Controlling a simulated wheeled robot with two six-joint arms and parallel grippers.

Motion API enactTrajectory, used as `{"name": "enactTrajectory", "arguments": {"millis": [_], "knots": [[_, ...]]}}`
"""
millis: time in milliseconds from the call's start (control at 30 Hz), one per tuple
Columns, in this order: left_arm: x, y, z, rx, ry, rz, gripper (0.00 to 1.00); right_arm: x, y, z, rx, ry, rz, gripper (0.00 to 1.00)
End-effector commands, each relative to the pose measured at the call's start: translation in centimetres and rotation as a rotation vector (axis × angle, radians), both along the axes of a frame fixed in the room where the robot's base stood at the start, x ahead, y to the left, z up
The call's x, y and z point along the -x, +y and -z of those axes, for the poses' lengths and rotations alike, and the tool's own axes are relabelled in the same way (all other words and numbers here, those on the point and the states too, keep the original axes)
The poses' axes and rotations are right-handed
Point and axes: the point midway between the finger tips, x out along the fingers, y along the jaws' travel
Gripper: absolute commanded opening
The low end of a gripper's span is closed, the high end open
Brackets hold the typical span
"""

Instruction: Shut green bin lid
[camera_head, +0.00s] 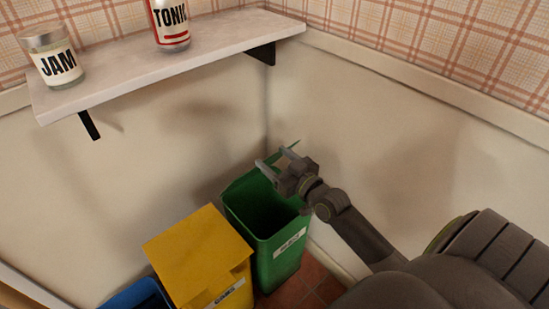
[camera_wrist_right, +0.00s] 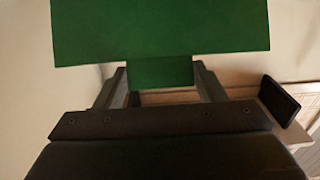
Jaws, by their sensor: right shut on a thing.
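The green bin (camera_head: 283,254) stands in the corner, and its dark inside shows from above. Its green lid (camera_head: 244,183) is raised at the back of the opening, partly hidden by my gripper. My right gripper (camera_head: 273,158) is at the lid's raised edge, above the bin. In the right wrist view, the lid (camera_wrist_right: 160,30) fills the top, and a narrow green part of it sits between the two fingers (camera_wrist_right: 160,78) of my shut right gripper. My left gripper is not in view.
A yellow bin (camera_head: 200,255) with its lid down stands left of the green bin, and a blue bin (camera_head: 137,296) is beyond it. A wall shelf (camera_head: 170,72) above holds a jam jar (camera_head: 55,62) and a tonic can (camera_head: 169,25). Walls close in behind.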

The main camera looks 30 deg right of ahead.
Motion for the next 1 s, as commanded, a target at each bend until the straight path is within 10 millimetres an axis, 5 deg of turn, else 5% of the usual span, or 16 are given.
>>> {"name": "enactTrajectory", "arguments": {"millis": [433,467,600,1000], "knots": [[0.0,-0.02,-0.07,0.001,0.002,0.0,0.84,0.16,-0.1,0.69,0.0,0.017,0.002,0.22],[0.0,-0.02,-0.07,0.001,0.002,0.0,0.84,0.16,-0.1,0.7,0.0,0.017,0.002,0.67],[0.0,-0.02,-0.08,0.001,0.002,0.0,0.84,0.13,-0.07,0.52,0.001,0.012,0.001,0.85],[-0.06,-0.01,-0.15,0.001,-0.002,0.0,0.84,0.82,-0.16,0.31,0.001,0.007,0.001,0.85]]}}
